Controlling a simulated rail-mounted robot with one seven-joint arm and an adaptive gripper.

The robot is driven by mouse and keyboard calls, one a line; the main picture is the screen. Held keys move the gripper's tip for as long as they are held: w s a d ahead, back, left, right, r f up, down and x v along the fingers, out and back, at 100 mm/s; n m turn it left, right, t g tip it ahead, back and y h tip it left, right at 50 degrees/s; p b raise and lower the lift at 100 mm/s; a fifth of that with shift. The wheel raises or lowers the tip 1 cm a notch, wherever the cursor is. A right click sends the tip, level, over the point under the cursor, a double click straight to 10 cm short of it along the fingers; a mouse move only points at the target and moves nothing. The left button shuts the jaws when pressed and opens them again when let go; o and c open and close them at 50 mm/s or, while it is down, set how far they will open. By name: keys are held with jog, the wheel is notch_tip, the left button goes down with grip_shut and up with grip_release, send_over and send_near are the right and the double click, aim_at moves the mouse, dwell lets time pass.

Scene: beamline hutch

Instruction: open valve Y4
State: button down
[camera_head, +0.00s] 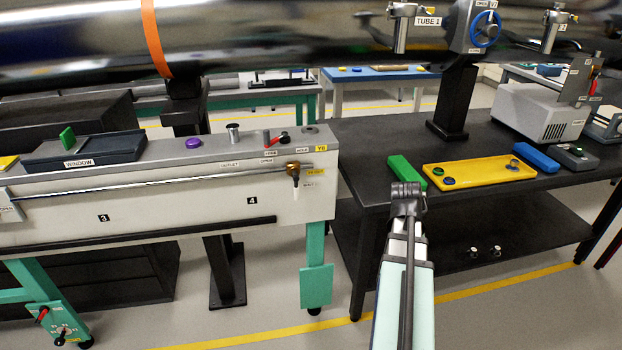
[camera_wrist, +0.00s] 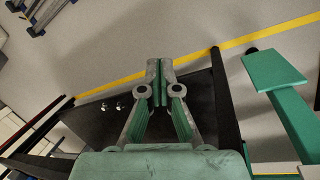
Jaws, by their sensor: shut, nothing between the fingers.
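I cannot read a Y4 label on any valve in these views. A blue handwheel valve (camera_head: 485,28) sits on the steel tube at the upper right; its tag is too small to read surely. A small valve with a brass-coloured body and dark handle (camera_head: 293,172) is on the front of the white bench unit. A red-handled lever (camera_head: 276,139) is on top of that unit. My gripper (camera_head: 405,188) is shut and empty, in front of the dark table's near edge and apart from these valves. In the wrist view my gripper (camera_wrist: 158,68) points over the floor, fingers together.
The dark table (camera_head: 372,140) carries a yellow tray (camera_head: 465,181), a green block (camera_head: 405,170), a blue block (camera_head: 537,157) and a grey pump-like box (camera_head: 540,112). A green-blue leg plate (camera_head: 316,285) hangs below the bench. A green panel with small levers (camera_head: 58,325) is lower left. Floor is open between them.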

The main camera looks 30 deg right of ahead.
aim_at(296, 193)
jog(key=w+a+t+y+p, duration=0.7)
jog(key=w+y, duration=0.2)
jog(key=w, duration=0.1)
jog(key=w+r+m+t+y, duration=0.1)
jog(key=w+r+t+y, duration=0.2)
jog(key=w+r+t, duration=0.6)
notch_tip(296, 193, up, 3)
jog(key=shift+r+m+t+y+p, duration=0.1)
jog(key=shift+m+t+y+p, duration=0.2)
jog(key=shift+y+p, duration=0.15)
jog(key=s+a+p+x, duration=0.1)
jog(key=a+x, duration=0.1)
jog(key=x, duration=1.1)
jog(key=shift+s, duration=0.45)
